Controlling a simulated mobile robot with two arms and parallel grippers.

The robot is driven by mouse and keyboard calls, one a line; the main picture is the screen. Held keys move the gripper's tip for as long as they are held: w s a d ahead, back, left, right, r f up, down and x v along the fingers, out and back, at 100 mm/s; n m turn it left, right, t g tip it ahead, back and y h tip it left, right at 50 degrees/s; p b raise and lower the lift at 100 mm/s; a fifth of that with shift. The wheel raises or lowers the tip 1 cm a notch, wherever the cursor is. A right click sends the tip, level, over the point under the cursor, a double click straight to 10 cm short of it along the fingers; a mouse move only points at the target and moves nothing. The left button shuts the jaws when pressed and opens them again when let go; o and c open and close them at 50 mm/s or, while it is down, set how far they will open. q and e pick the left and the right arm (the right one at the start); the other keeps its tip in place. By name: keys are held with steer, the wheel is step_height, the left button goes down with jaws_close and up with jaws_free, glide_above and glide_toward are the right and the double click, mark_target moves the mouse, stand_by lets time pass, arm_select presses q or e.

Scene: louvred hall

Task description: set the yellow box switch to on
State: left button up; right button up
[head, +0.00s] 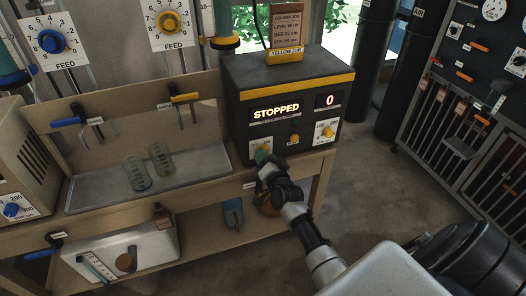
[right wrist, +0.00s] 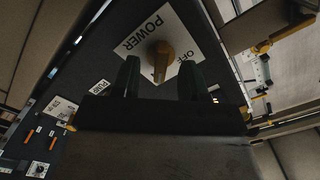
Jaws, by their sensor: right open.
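The yellow box (head: 285,85), a dark box with a yellow stripe, stands on the right end of the bench. Its display reads STOPPED and 0. Its yellow power switch (right wrist: 160,57) sits on a white plate marked POWER and OFF in the right wrist view; an ON mark is not visible. My left gripper is out of view.
The box front also has a small yellow knob (head: 294,138) and another yellow knob (head: 325,132) at right. A tray (head: 105,192) with two glass vessels is to the left. A dark panel with cages (head: 465,100) stands at right; the floor (head: 375,185) between is clear.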

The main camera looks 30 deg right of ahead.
steer(key=p+v, duration=0.3)
steer(key=v, duration=0.3)
steer(key=shift+s, duration=0.2)
